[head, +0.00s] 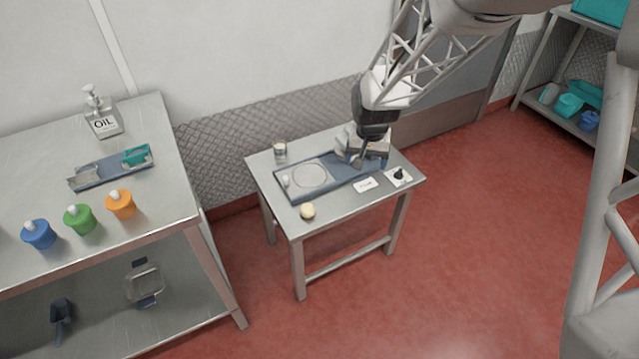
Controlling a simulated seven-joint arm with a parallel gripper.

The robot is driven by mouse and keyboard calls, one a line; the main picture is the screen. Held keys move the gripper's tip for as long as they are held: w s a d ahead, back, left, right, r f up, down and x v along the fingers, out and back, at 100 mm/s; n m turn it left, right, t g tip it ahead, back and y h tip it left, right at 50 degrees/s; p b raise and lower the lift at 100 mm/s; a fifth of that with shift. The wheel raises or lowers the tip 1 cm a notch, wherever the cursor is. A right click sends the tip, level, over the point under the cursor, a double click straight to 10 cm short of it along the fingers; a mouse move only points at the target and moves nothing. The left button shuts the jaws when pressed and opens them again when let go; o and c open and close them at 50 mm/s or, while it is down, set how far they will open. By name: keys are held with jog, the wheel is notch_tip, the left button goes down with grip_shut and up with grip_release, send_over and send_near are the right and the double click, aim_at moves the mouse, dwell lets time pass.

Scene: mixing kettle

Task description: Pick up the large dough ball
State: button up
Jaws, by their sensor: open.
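A round cream dough ball (308,211) sits on the bare front left part of the small metal table (335,203). A smaller pale lump (286,181) lies at the left end of the blue-grey tray behind it; I cannot tell whether it is dough. My gripper (357,163) points down over the right part of that tray, to the right of and behind the dough ball, apart from it. It is open. The arm's end partly hides grey items at the tray's right end, and I cannot tell whether the fingers touch anything.
A small cup (280,151) stands at the back left. A white card (365,185) and a black-knobbed plate (398,176) lie at the right. A larger bench (150,200) with tubs and an oil bottle (102,116) stands left.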

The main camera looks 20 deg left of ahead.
jog(key=w+a+f, duration=0.2)
jog(key=a+f, duration=0.7)
jog(key=f, duration=0.2)
send_near(307, 214)
jog(key=shift+w+d+n+g, duration=0.15)
jog(key=shift+w+n+g, duration=0.15)
jog(key=shift+g, duration=0.1)
jog(key=shift+f, duration=1.25)
jog(key=shift+f, duration=0.15)
jog(key=shift+f, duration=2.4)
jog(key=shift+c, duration=0.2)
jog(key=c, duration=1)
